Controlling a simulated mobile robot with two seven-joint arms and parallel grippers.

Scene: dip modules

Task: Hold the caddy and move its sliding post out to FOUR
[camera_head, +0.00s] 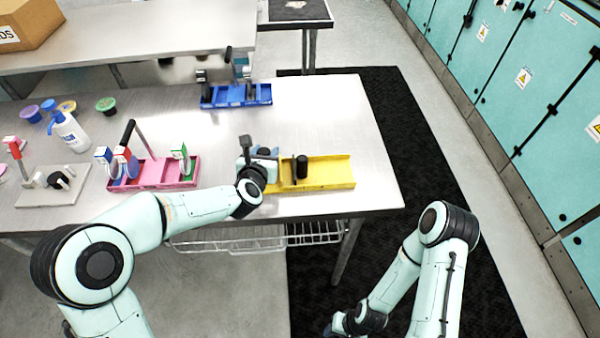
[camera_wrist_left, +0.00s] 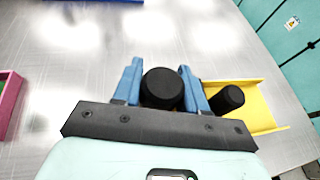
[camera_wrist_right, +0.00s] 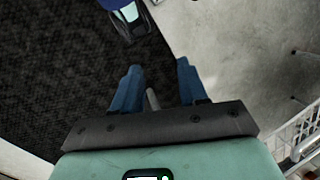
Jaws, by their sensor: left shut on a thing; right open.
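The yellow caddy (camera_head: 330,176) lies near the table's front edge, and its right part also shows in the left wrist view (camera_wrist_left: 256,106). A black post (camera_head: 302,166) stands in it, right of my left gripper; it shows in the left wrist view (camera_wrist_left: 227,99) just outside the right finger. My left gripper (camera_wrist_left: 161,70) is shut on a black round-topped handle (camera_wrist_left: 162,88) at the caddy's left end. The gripper hides that end of the caddy. No FOUR mark is readable. My right gripper (camera_wrist_right: 160,82) is open and empty, away from the table over the floor.
A pink caddy (camera_head: 152,173) with a tilted black-topped handle and small items stands to the left. A blue caddy (camera_head: 237,95) stands behind. A white bottle (camera_head: 70,132), bowls and a grey board (camera_head: 52,190) are at far left. The table right of the yellow caddy is clear.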

